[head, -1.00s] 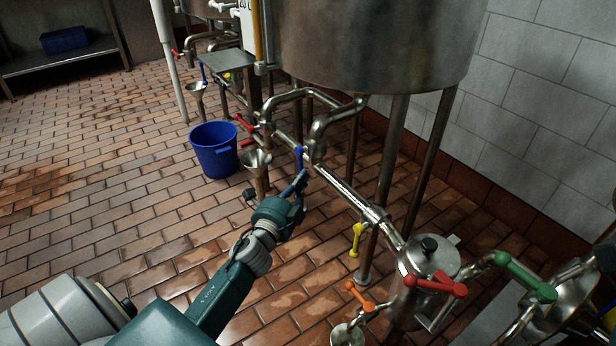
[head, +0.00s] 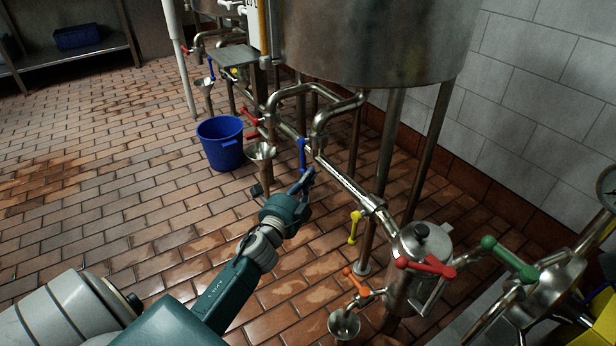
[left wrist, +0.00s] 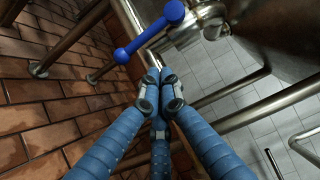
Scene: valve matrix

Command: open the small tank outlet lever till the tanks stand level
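A blue lever (head: 302,155) hangs down from the steel pipe under the large steel tank (head: 375,40). The same lever shows beyond my fingertips in the left wrist view (left wrist: 146,36). My left gripper (head: 307,178) is just below and beside its lower end. In the left wrist view the blue fingers (left wrist: 160,84) come together with nothing between them, and a gap shows between them and the lever. No label tells which lever is the small tank outlet. The liquid levels in the tanks cannot be seen. My right gripper is out of view.
Red levers (head: 252,124) sit on the pipe behind, near a funnel (head: 261,151) and a blue bucket (head: 220,145). A yellow lever (head: 355,227), an orange lever (head: 356,281) and a lidded steel pot (head: 423,243) are at the right. The tiled floor at left is clear.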

